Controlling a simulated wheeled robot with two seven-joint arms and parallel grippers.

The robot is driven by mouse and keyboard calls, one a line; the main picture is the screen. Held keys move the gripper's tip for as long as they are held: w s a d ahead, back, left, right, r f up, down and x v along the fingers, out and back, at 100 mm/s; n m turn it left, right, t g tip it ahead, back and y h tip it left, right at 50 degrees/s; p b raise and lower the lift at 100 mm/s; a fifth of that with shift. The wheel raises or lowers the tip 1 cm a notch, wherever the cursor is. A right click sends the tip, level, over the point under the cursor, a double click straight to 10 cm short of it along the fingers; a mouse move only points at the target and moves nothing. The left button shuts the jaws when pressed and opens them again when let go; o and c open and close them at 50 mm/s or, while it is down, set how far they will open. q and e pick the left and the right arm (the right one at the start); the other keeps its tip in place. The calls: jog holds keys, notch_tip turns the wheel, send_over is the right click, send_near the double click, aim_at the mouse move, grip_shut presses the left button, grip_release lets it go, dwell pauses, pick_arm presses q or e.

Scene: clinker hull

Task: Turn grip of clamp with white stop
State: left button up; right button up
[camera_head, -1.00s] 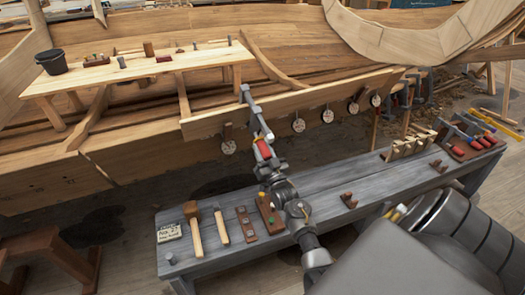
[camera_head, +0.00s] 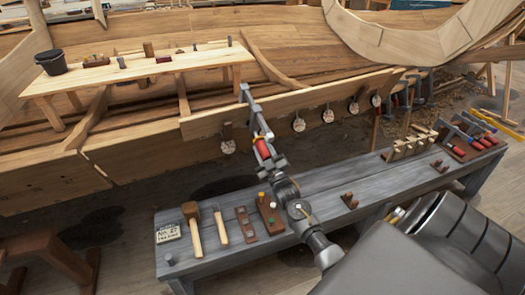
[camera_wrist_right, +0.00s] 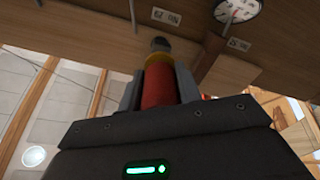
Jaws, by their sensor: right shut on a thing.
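A dark metal clamp (camera_head: 248,104) sits on the upper edge of the hull plank, its screw running down towards me. Its red grip (camera_head: 263,149) is between the fingers of my right gripper (camera_head: 268,155), which is shut on it. In the right wrist view the red grip (camera_wrist_right: 158,86) stands between both fingers, with a yellow band and a dark rod end beyond it. I cannot make out a white stop on this clamp. My left gripper is not in view.
A grey bench (camera_head: 330,187) below my arm holds a mallet (camera_head: 193,228), wooden blocks and a rack of red-handled clamps (camera_head: 470,140). Several round dials (camera_head: 298,125) hang along the plank. A wooden trestle table (camera_head: 120,72) with a black bucket (camera_head: 51,62) stands behind.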

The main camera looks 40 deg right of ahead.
jog(key=n, duration=0.6)
jog(key=n+p, duration=0.1)
jog(key=n, duration=0.4)
jog(key=shift+r, duration=0.1)
jog(key=n+p, duration=0.2)
jog(key=n, duration=0.3)
jog(key=shift+r+n, duration=0.15)
jog(key=shift+n, duration=0.25)
jog(key=n+p, duration=0.1)
jog(key=n, duration=0.1)
jog(key=n+p, duration=0.1)
jog(key=n, duration=0.1)
jog(key=shift+n+g+y, duration=0.3)
jog(key=shift+n, duration=0.1)
jog(key=shift+n, duration=0.3)
jog(key=o, duration=1)
jog(key=shift+s, duration=0.1)
jog(key=b+v, duration=0.1)
jog(key=v, duration=0.9)
jog(key=shift+s, duration=0.3)
